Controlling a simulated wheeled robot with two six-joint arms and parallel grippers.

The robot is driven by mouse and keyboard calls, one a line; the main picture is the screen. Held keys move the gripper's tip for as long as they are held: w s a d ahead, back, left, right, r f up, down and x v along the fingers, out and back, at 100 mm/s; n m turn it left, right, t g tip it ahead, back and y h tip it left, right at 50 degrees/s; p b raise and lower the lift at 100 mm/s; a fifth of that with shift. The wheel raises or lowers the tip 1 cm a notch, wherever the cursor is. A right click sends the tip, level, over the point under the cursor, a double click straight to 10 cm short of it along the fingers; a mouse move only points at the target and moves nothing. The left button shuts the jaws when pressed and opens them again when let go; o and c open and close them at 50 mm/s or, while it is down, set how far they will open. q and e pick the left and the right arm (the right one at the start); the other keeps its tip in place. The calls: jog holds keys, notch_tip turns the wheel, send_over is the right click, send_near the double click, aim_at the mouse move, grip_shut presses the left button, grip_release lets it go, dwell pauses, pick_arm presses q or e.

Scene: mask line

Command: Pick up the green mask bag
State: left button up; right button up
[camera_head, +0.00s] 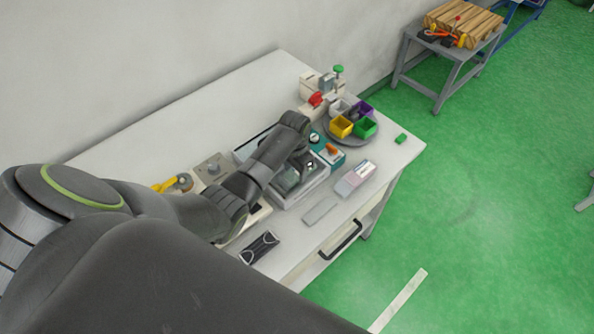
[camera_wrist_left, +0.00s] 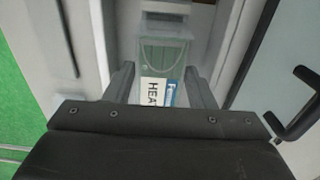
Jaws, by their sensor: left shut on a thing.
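The green mask bag (camera_wrist_left: 165,55) is a pale green, see-through pouch in the left wrist view. A white and blue label with dark letters shows at its near end. My left gripper (camera_wrist_left: 162,90) has one finger on each side of the bag and is shut on it. In the head view my left gripper (camera_head: 304,165) points down over a grey-white tray-like station (camera_head: 318,182) on the bench. The arm hides most of what lies under it there, and the bag cannot be made out clearly. My right gripper is not in view.
The white bench (camera_head: 130,150) carries a round tray with coloured bins (camera_head: 354,121), a teal box (camera_head: 327,152), a white and pink box (camera_head: 355,178) and a black packet (camera_head: 260,247). A stool with wood (camera_head: 462,25) stands beyond. Green floor lies open at right.

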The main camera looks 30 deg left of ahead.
pick_arm(q)
notch_tip(320, 180, up, 10)
jog(key=b, duration=0.1)
notch_tip(320, 180, up, 5)
jog(key=p, duration=0.5)
send_over(295, 173)
jog(key=shift+f, duration=0.1)
dwell(0.4)
